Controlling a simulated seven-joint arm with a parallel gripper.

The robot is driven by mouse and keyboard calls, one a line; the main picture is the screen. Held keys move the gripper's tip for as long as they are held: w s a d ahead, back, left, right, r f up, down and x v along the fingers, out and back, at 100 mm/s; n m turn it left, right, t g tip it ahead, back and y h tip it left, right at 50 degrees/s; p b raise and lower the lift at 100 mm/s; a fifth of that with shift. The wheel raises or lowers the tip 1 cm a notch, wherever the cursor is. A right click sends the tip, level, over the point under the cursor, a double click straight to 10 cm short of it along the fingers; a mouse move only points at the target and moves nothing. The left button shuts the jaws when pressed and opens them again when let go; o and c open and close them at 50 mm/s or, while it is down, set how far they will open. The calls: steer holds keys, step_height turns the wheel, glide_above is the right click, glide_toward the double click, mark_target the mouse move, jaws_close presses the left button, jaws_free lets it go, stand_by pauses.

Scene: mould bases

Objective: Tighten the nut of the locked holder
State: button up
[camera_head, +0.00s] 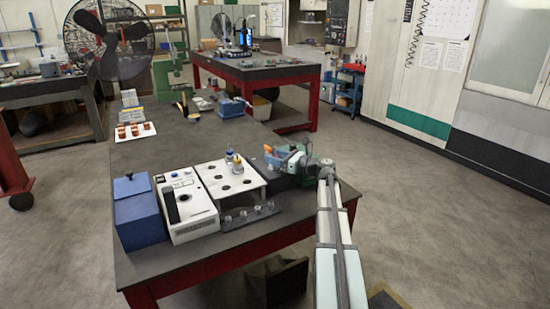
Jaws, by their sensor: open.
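My gripper (275,160) is at the end of my arm, over the right part of the near bench, right of a white plate with round holes. It is small in this view and reads as open. A small orange piece (269,149) shows beside its tip; I cannot tell whether they touch. A dark block-like fixture (290,182) sits under the gripper, partly hidden by it and my wrist. I cannot make out the locked holder or its nut clearly.
A white instrument box (190,222) and a blue lidded box (139,222) stand left of the plate. A dark rack with small clear jars (232,222) lies in front. A white tray with brown pieces (145,134) is farther back. The bench middle (200,145) is mostly clear.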

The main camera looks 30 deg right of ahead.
steer(key=shift+w, duration=0.1)
steer(key=c, duration=1)
steer(key=shift+r, duration=0.1)
steer(key=shift+a, duration=0.1)
steer(key=m+t+h, duration=0.1)
steer(key=m+h, duration=0.1)
steer(key=h, duration=0.1)
steer(key=m+t+h, duration=0.1)
steer(key=m+h, duration=0.1)
steer(key=h, duration=0.1)
steer(key=shift+a, duration=0.15)
jaws_close()
steer(key=m+h, duration=0.2)
steer(key=h, duration=0.1)
steer(key=m+h, duration=0.2)
steer(key=h, duration=0.2)
steer(key=shift+w+d+r+m, duration=0.1)
steer(key=shift+d+m, duration=0.1)
steer(key=shift+m, duration=0.2)
steer(key=shift+w+d+m+h, duration=0.1)
steer(key=shift+m+h, duration=0.3)
steer(key=shift+h, duration=0.3)
steer(key=o, duration=1)
jaws_free()
